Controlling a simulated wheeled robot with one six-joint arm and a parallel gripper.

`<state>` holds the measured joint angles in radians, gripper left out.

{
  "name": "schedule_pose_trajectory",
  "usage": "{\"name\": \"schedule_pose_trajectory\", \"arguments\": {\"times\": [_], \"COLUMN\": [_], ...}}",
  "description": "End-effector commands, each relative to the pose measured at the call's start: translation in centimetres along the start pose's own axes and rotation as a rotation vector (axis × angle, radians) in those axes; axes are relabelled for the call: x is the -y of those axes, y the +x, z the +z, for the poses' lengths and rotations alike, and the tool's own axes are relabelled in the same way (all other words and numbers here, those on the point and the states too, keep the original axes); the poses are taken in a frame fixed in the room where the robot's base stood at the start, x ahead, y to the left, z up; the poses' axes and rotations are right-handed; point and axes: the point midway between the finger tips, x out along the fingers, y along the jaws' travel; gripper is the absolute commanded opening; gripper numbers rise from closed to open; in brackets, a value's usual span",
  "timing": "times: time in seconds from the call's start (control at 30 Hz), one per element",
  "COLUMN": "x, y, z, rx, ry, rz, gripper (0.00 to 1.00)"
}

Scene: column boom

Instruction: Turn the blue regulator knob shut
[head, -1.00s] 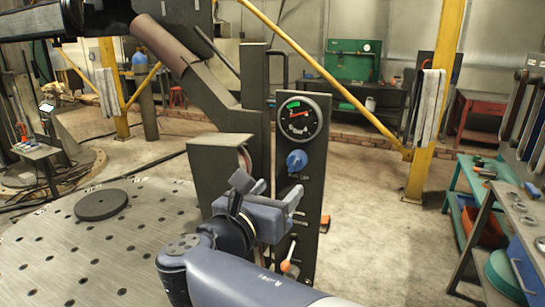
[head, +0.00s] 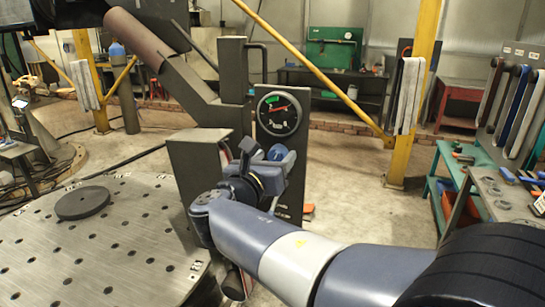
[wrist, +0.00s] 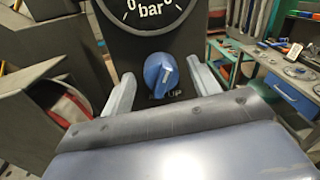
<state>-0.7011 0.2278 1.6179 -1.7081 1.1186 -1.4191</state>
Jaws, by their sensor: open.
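The blue regulator knob (wrist: 162,74) sits on a dark upright panel (wrist: 112,50), below a round pressure gauge marked in bar. In the wrist view my gripper (wrist: 163,85) is open, with one pale finger on each side of the knob. I see gaps between fingers and knob, and cannot tell how far the fingertips are from the panel. A white mark shows on the knob's face. In the head view the knob (head: 278,153) is partly hidden by my gripper (head: 275,165). The gauge (head: 279,113) shows there with a green zone and a red needle.
A perforated metal table (head: 110,240) with a dark disc (head: 83,202) on it stands at the left. A yellow post (head: 415,95) and a teal tool bench (head: 450,165) stand at the right. Open floor (head: 345,190) lies right of the panel.

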Motion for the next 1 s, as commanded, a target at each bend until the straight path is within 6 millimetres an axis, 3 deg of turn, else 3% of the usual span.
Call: {"name": "schedule_pose_trajectory", "arguments": {"times": [0.23,0.77,1.0], "x": [0.01,0.01,0.03], "y": [0.10,0.08,0.09], "z": [-0.01,-0.01,0.35], "rx": [0.000,0.000,0.002], "ry": [0.001,0.000,-0.051], "rz": [0.000,0.000,-0.001], "gripper": [0.58,0.16,0.14]}}
